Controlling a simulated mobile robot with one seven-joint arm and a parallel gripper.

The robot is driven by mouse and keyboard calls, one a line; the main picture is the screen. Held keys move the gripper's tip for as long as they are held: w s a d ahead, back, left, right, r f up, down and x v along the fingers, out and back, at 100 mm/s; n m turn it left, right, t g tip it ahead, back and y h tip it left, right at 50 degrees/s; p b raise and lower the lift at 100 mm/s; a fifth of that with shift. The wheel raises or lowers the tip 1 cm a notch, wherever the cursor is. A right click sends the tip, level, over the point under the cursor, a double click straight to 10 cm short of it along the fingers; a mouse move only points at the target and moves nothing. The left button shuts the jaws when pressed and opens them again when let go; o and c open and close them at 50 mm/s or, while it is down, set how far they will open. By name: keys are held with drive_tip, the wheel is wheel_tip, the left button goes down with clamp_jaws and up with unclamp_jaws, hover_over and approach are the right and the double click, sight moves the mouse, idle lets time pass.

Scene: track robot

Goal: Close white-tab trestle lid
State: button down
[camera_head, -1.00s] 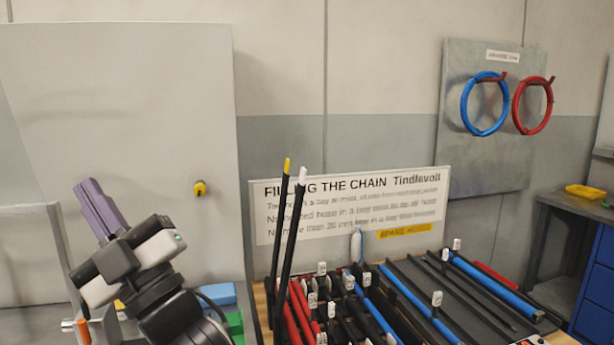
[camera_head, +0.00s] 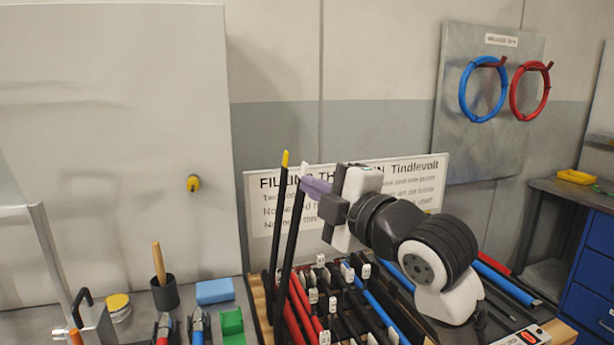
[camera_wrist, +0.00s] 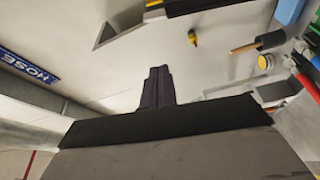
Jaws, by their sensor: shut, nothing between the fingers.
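Two long dark lids stand raised and slightly tilted at the left end of the trestle (camera_head: 258,300). The white-tab lid (camera_head: 291,240) has a white tip (camera_head: 304,168) and is the right one. The yellow-tab lid (camera_head: 278,215) stands just left of it. My gripper (camera_head: 306,184) is shut and empty, its purple fingers pointing left. The fingertips overlap the white-tab lid just below its tip in the head view; whether they touch I cannot tell. In the wrist view my shut fingers (camera_wrist: 157,78) point up the picture, and dark bars lie near the top edge.
Red, blue and black hoses with white tags (camera_head: 345,300) fill the trestle below my arm. A printed sign (camera_head: 262,215) stands behind. A dark cup (camera_head: 164,293), a blue block (camera_head: 214,291) and a green block (camera_head: 231,322) sit to the left. A pale panel rises behind them.

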sight(304, 173)
drive_tip(key=w+p, duration=0.1)
drive_tip(key=w, duration=0.2)
drive_tip(key=w+a+p, duration=0.1)
drive_tip(key=w+p, duration=0.2)
drive_tip(key=w, duration=0.2)
drive_tip(key=shift+w+a+f+p, duration=0.1)
drive_tip(key=shift+w+a+p, duration=0.1)
drive_tip(key=shift+w+p, duration=0.15)
drive_tip(key=shift+s, duration=0.1)
drive_tip(key=shift+d, duration=0.1)
